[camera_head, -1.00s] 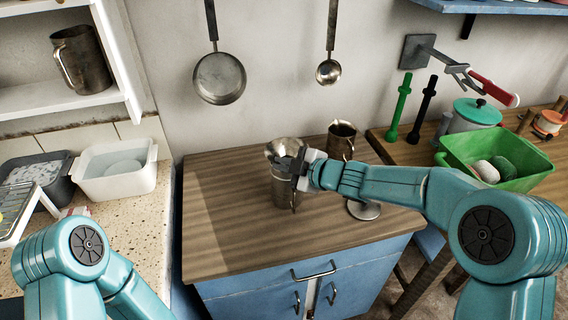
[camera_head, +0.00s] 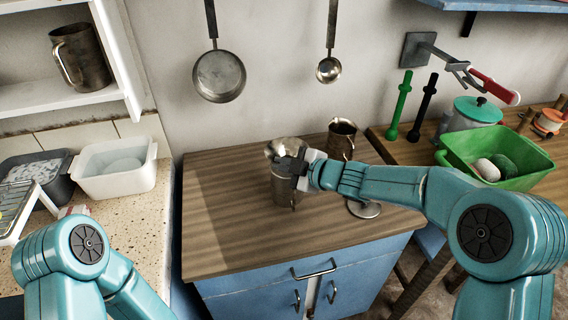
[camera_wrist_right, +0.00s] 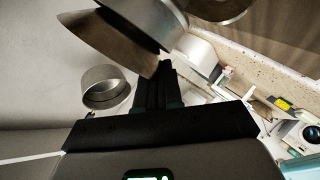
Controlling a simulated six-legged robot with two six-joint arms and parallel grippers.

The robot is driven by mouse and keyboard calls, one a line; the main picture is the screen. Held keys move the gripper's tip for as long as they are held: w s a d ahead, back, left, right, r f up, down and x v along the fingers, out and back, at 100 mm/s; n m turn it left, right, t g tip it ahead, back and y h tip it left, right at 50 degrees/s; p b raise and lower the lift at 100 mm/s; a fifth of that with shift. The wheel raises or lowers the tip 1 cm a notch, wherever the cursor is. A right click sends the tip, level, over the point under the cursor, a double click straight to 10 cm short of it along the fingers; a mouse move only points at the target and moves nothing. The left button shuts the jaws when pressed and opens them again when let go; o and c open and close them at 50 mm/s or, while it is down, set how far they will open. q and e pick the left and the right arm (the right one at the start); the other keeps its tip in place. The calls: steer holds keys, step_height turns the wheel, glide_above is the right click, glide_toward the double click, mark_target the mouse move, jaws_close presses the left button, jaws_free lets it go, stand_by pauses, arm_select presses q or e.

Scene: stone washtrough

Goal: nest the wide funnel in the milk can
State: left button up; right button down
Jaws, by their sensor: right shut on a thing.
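The wide funnel (camera_head: 283,149), a grey metal cone, sits with its wide mouth up at the top of the milk can (camera_head: 284,190), a grey metal cylinder standing on the wooden counter. The can's rim is hidden, so I cannot tell how deep the funnel's spout is inside it. My right gripper (camera_head: 301,172) is at the right side of the funnel and can, shut on the funnel. In the right wrist view, the metal cone (camera_wrist_right: 108,38) is close above the dark fingers (camera_wrist_right: 156,88). My left arm shows at lower left, but its gripper is out of frame.
A dark metal jug (camera_head: 342,138) stands behind to the right, and a round metal base (camera_head: 364,210) shows below my right forearm. A pan (camera_head: 220,77) and a ladle (camera_head: 328,71) hang on the wall. The wooden counter's left part (camera_head: 225,215) is clear.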

steer(key=c, duration=0.7)
jaws_free()
steer(key=shift+c, duration=0.2)
step_height(320, 180, up, 7)
steer(key=p, duration=0.7)
